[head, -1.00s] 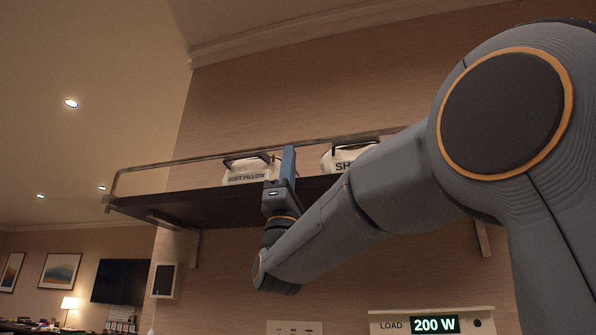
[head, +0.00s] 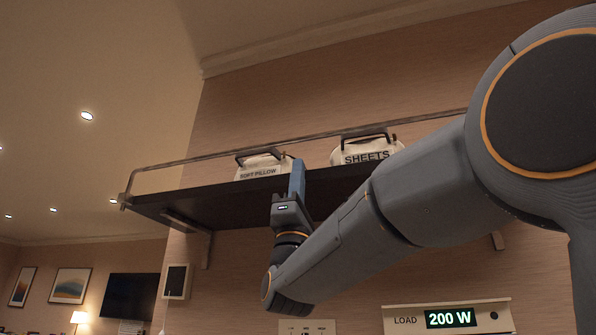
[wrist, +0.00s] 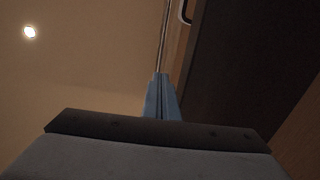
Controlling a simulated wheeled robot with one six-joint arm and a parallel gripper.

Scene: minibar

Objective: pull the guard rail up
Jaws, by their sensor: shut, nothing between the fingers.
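The guard rail (head: 210,156) is a thin metal bar along the front of the dark wall shelf, bent down at its left end to the shelf corner. It stands above the shelf's front edge. My gripper (head: 297,162) points up in front of the shelf, its blue fingers closed together and empty. In the head view the fingertips end a little below the rail's long bar. In the wrist view the fingers (wrist: 162,92) point along the thin line of the rail (wrist: 163,45); whether they touch it I cannot tell.
The dark shelf (head: 215,205) carries a pale bag marked SOFT PILLOW (head: 262,165) and one marked SHEETS (head: 366,149), both with dark handles. Brackets hold the shelf from below. A panel reading LOAD 200 W (head: 447,318) is on the wall at lower right.

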